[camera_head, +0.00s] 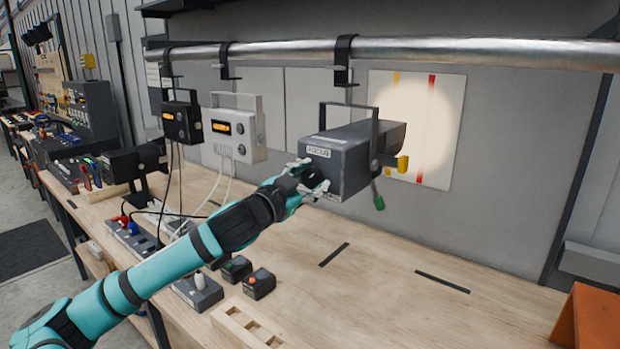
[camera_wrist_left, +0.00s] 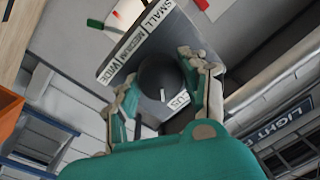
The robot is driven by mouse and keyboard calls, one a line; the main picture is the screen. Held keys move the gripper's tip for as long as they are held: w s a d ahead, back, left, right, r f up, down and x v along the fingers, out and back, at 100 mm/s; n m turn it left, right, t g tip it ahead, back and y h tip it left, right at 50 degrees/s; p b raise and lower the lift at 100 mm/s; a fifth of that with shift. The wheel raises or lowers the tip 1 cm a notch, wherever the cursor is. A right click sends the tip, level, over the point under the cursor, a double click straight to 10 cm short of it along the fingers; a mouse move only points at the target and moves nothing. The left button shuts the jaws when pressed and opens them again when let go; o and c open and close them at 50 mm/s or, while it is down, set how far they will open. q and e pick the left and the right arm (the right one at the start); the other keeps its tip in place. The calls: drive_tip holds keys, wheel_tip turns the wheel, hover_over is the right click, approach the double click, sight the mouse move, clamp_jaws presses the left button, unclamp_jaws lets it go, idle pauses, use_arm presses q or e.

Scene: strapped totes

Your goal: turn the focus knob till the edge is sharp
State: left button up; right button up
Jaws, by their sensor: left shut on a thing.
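A dark grey lamp (camera_head: 350,160) hangs from the metal rail by a bracket, with a yellow handle (camera_head: 402,164) and a green handle (camera_head: 378,202) on its side. The black round focus knob (camera_wrist_left: 160,74) is on its rear face, beside a scale reading SMALL, MEDIUM, WIDE; part of the other label is hidden. My left gripper (camera_head: 312,182) is at that face, and the left wrist view shows its fingers (camera_wrist_left: 158,80) on both sides of the knob, shut on it. The lamp's round light patch (camera_head: 420,115) falls on a pale board; its edge looks soft. My right gripper is out of view.
Two other units, one white (camera_head: 236,128) and one black (camera_head: 181,122), hang left of the lamp with cables below. Small boxes (camera_head: 258,283) and a slotted wooden block (camera_head: 245,325) stand on the bench (camera_head: 390,315). An orange object (camera_head: 592,320) is at the right. The bench below the lamp is largely clear.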

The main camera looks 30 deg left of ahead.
use_arm(q)
drive_tip(key=o, duration=1.2)
drive_tip(key=shift+c, duration=0.2)
drive_tip(key=s, duration=1.2)
drive_tip(key=shift+f, duration=0.2)
